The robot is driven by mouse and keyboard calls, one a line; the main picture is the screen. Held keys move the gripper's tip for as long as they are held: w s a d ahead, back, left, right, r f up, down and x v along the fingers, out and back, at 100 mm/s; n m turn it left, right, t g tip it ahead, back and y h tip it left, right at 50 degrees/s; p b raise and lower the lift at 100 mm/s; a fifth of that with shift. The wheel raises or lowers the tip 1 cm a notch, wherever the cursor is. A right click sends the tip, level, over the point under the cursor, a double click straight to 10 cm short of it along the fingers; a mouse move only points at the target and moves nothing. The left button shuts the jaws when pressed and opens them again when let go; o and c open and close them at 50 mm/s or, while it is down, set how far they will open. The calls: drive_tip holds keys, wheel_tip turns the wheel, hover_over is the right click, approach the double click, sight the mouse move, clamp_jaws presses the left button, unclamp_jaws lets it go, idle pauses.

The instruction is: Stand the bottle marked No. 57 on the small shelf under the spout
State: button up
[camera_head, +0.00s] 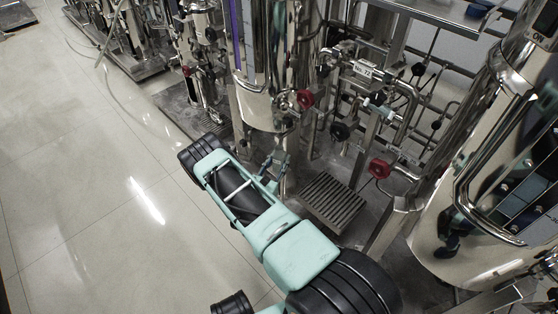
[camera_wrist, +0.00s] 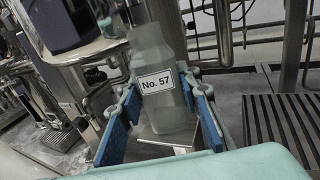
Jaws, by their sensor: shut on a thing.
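The bottle (camera_wrist: 160,105) is frosted and clear, with a white label reading "No. 57". It stands nearly upright in the wrist view. My gripper (camera_wrist: 165,115) is shut on it, with blue-padded fingers on both sides. A small shiny metal plate (camera_wrist: 160,148), which looks like the small shelf, shows just below the bottle's base. I cannot tell whether the base touches it. The bottle's top lies close to metal parts above, and I cannot make out the spout clearly. In the head view my gripper (camera_head: 273,167) is beside the steel vessel's lower end, and the bottle is hard to make out.
A slatted grate (camera_head: 330,201) lies right of my gripper. A steel vessel (camera_head: 262,100) with red-handled valves (camera_head: 306,98) stands behind it. Pipes and a large steel tank (camera_head: 475,220) crowd the right. The pale floor (camera_head: 90,170) at left is clear.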

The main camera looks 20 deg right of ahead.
drive_tip(key=o, duration=1.1)
drive_tip(key=shift+f, duration=0.1)
drive_tip(key=shift+o, duration=0.2)
drive_tip(key=shift+r, duration=0.2)
drive_tip(key=p+v, duration=0.3)
drive_tip(key=v, duration=0.9)
